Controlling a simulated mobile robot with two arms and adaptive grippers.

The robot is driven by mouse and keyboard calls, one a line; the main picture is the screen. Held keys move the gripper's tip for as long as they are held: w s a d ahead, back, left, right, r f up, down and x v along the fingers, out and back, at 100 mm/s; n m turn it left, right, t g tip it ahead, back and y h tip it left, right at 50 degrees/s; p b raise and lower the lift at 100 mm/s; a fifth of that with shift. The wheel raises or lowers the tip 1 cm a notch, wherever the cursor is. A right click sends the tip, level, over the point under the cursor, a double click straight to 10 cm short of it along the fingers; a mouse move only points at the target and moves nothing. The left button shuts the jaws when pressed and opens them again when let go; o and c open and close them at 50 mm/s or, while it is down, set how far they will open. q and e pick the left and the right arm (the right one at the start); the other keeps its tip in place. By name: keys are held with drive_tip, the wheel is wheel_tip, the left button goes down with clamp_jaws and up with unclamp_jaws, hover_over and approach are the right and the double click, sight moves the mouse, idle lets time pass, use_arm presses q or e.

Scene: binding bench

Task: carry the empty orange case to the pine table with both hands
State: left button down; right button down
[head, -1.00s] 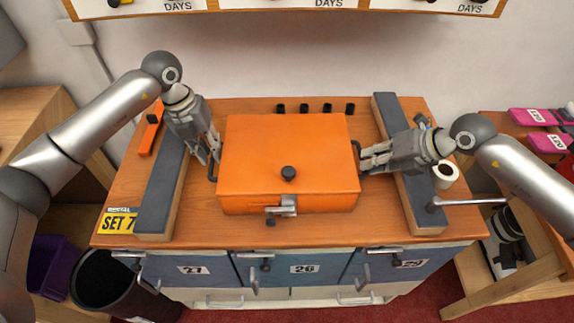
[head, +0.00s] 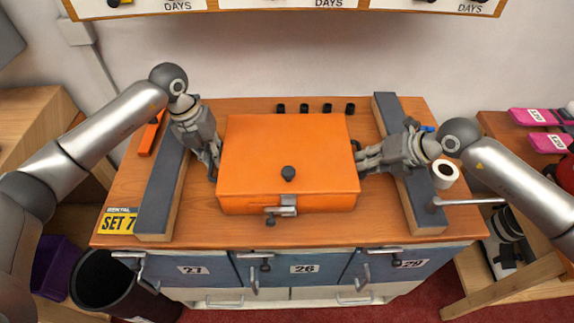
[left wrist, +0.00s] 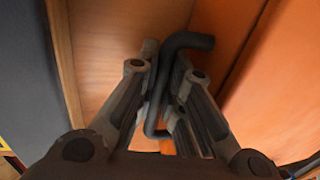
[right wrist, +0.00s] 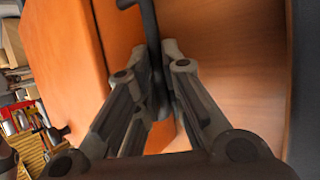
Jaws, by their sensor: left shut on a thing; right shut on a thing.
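The orange case (head: 260,160) sits closed on the wooden bench top, between two grey-topped rails. It has a black knob on its lid and a metal latch at its front; its inside is hidden. My left gripper (head: 213,163) is at the case's left side. In the left wrist view its fingers (left wrist: 165,100) are shut on a black side handle (left wrist: 188,42). My right gripper (head: 362,158) is at the right side. In the right wrist view its fingers (right wrist: 163,85) are shut on the other black handle (right wrist: 150,22). I cannot identify the pine table for certain.
Grey-topped rails stand left (head: 162,190) and right (head: 408,160) of the case. Several black pegs (head: 303,108) line the back. A white roll (head: 446,174) lies at right. A wooden table (head: 30,120) is at far left, and a black bin (head: 105,282) stands below left.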

use_arm(q)
drive_tip(key=shift+w+r, duration=0.15)
use_arm(e)
drive_tip(key=shift+w+r, duration=0.15)
use_arm(q)
drive_tip(key=shift+r, duration=0.1)
use_arm(e)
drive_tip(key=shift+r, duration=0.1)
